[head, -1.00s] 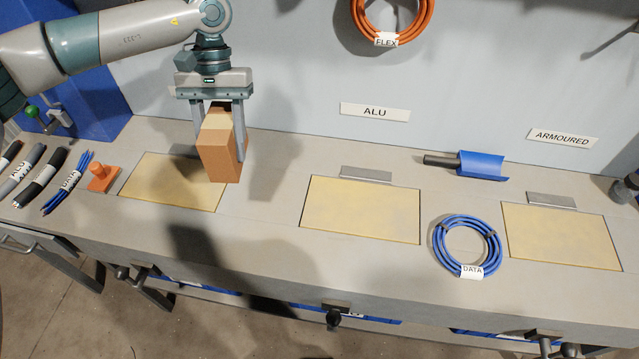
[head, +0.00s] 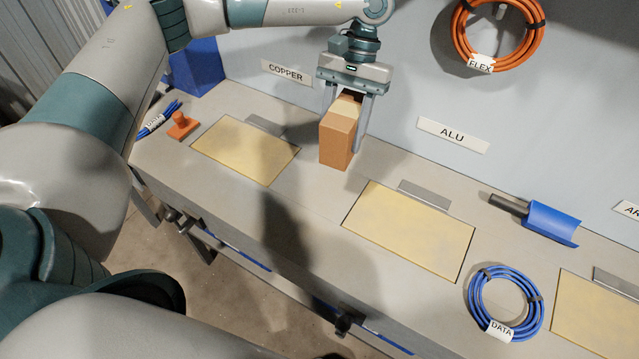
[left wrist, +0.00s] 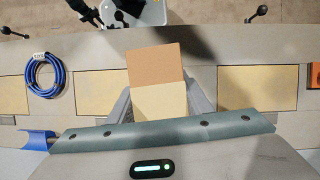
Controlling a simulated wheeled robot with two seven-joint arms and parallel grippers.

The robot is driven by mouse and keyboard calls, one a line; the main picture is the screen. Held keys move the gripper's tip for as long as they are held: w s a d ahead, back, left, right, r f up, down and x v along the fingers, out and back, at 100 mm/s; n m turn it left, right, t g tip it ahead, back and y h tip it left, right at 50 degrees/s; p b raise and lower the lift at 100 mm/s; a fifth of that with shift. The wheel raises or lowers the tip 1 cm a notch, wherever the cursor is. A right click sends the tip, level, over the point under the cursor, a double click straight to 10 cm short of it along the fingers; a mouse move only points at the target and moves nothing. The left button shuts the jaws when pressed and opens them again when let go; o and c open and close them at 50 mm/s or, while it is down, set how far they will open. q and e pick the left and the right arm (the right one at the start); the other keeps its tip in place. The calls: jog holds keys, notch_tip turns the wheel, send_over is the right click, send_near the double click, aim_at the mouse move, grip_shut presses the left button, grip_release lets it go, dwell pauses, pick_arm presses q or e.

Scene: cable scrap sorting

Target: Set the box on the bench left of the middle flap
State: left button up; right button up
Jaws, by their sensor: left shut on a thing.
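The brown cardboard box (head: 338,138) is upright between the fingers of my left gripper (head: 347,118), which is shut on it. In the head view it is over the bench strip between the left flap (head: 245,150) and the middle flap (head: 410,232); I cannot tell whether its base touches the bench. In the left wrist view the box (left wrist: 157,80) shows between the fingers, with the middle flap (left wrist: 105,93) on its left and the left flap (left wrist: 258,88) on its right. My right gripper is not in view.
A blue scoop (head: 548,222) lies behind and right of the middle flap. A blue cable coil (head: 505,302) lies right of it, near the right flap (head: 600,318). An orange block (head: 182,126) stands left of the left flap. An orange coil (head: 498,35) hangs on the wall.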

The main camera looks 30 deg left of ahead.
aim_at(337, 167)
pick_arm(q)
jog(key=shift+s+f+n, duration=0.25)
jog(key=shift+f+n, duration=0.05)
jog(key=shift+f, duration=0.05)
jog(key=s+f+n, duration=0.1)
jog(key=f+n+h, duration=0.1)
jog(key=f, duration=0.1)
jog(key=s+f+n, duration=0.1)
jog(key=n, duration=0.1)
jog(key=shift+s+d+f+h+p, duration=0.15)
jog(key=shift+s+d+h+p, duration=0.2)
jog(key=shift+h+p, duration=0.05)
jog(key=s+a+f+n+t+p, duration=0.1)
jog(key=s+n+t, duration=0.3)
jog(key=n, duration=0.9)
jog(key=s+a+f+n+t+p, duration=0.1)
jog(key=s+n+t, duration=0.3)
jog(key=n, duration=0.8)
jog(key=shift+a+f+n+t+p, duration=0.3)
jog(key=shift+a+f+n, duration=0.1)
jog(key=shift+a, duration=0.5)
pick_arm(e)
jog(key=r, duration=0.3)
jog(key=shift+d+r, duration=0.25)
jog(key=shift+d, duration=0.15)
